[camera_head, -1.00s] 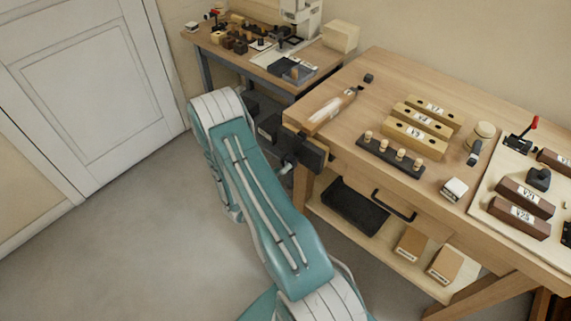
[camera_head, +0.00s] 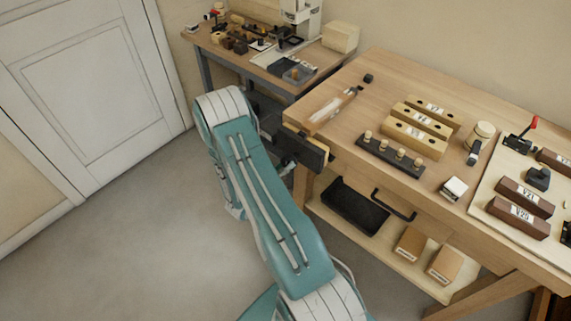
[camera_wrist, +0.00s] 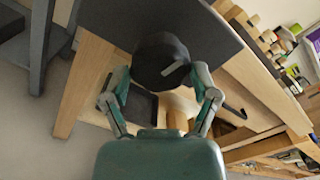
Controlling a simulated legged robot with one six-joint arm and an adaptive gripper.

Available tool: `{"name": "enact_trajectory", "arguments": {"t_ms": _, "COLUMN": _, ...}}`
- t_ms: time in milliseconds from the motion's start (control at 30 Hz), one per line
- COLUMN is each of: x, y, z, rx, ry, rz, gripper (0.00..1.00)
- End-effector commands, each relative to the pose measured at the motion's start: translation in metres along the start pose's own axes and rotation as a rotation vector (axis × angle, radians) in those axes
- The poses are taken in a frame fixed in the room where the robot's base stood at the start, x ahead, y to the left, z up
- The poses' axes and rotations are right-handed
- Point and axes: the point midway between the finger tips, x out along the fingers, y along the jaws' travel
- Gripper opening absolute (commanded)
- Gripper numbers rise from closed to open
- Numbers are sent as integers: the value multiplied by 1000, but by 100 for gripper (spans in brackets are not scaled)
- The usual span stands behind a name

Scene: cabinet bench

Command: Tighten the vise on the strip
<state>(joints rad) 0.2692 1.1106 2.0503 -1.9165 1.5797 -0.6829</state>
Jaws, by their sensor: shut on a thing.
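The dark vise (camera_head: 308,150) is mounted on the left end of the wooden bench, its front jaw facing my arm. In the wrist view its dark plate (camera_wrist: 110,22) fills the top, with a round black hub (camera_wrist: 155,64) and a short grey bar (camera_wrist: 176,76) in front. My gripper (camera_wrist: 163,74) has its two fingers on either side of the hub and is shut on it. A pale piece (camera_head: 325,150) shows beside the dark jaw; I cannot tell whether it is the strip or a jaw lining. In the head view my arm hides the gripper.
On the bench (camera_head: 375,92) stand yellow blocks (camera_head: 415,128), a dark peg rack (camera_head: 390,155) and a board with brown blocks (camera_head: 525,197). Below is a shelf with a black tray (camera_head: 355,205). A second table (camera_head: 250,62) stands behind. The floor at left is clear.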

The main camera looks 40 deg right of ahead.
Motion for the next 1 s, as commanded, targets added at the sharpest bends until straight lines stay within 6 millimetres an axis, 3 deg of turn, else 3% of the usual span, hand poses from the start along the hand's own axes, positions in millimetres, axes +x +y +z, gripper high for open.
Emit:
{"name": "enact_trajectory", "arguments": {"t_ms": 200, "x": 0, "y": 2, "z": -1, "rx": 173, "ry": 2, "rz": 8, "gripper": 35}}
{"name": "enact_trajectory", "arguments": {"t_ms": 533, "x": 0, "y": 3, "z": -1, "rx": 207, "ry": 3, "rz": 10, "gripper": 35}}
{"name": "enact_trajectory", "arguments": {"t_ms": 800, "x": 1, "y": 3, "z": -1, "rx": 484, "ry": 4, "rz": 10, "gripper": 35}}
{"name": "enact_trajectory", "arguments": {"t_ms": 1000, "x": 1, "y": 3, "z": -1, "rx": 530, "ry": 5, "rz": 10, "gripper": 35}}
